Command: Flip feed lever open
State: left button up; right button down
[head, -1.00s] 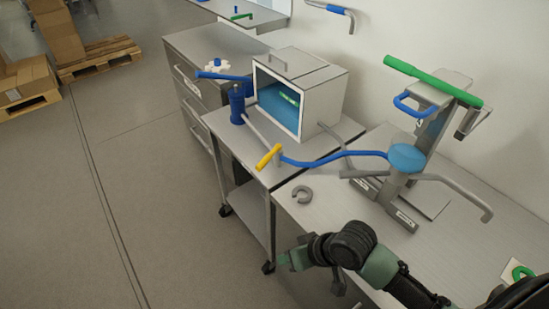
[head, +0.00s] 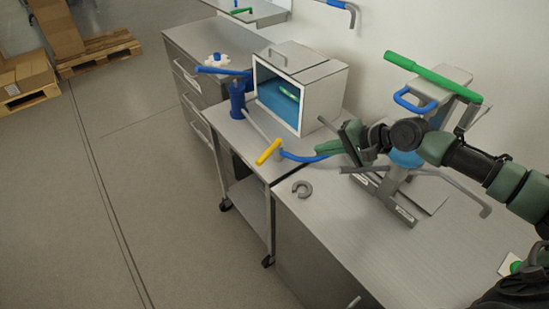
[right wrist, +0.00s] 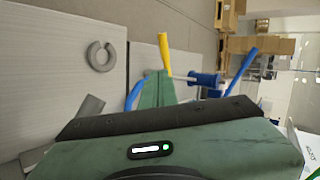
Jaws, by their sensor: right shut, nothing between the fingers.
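A lever with a yellow grip (head: 268,151) stands at the near end of a grey pipe from a blue pump-like body (head: 238,101). The yellow grip also shows in the right wrist view (right wrist: 164,50). My right gripper (head: 322,149) is shut and empty, just right of the yellow grip and over the hose. In the right wrist view its green fingers (right wrist: 158,90) point toward the yellow grip; contact cannot be told. My left gripper is out of view.
A box-shaped machine (head: 321,97) stands behind the lever on the cart. A machine with a green handle (head: 432,77) stands at right on the table (head: 370,245). A grey C-shaped ring (head: 302,189) lies on the table's near left corner.

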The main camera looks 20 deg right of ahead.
jog(key=b, duration=1.5)
send_near(268, 152)
jog(key=w+a+f, duration=0.2)
jog(key=a+f, duration=0.1)
jog(key=f, duration=0.2)
pick_arm(q)
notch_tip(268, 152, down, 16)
jog(key=b, duration=0.1)
pick_arm(e)
jog(key=shift+w+a+f, duration=0.15)
jog(key=shift+a+f, duration=0.1)
jog(key=shift+a, duration=0.25)
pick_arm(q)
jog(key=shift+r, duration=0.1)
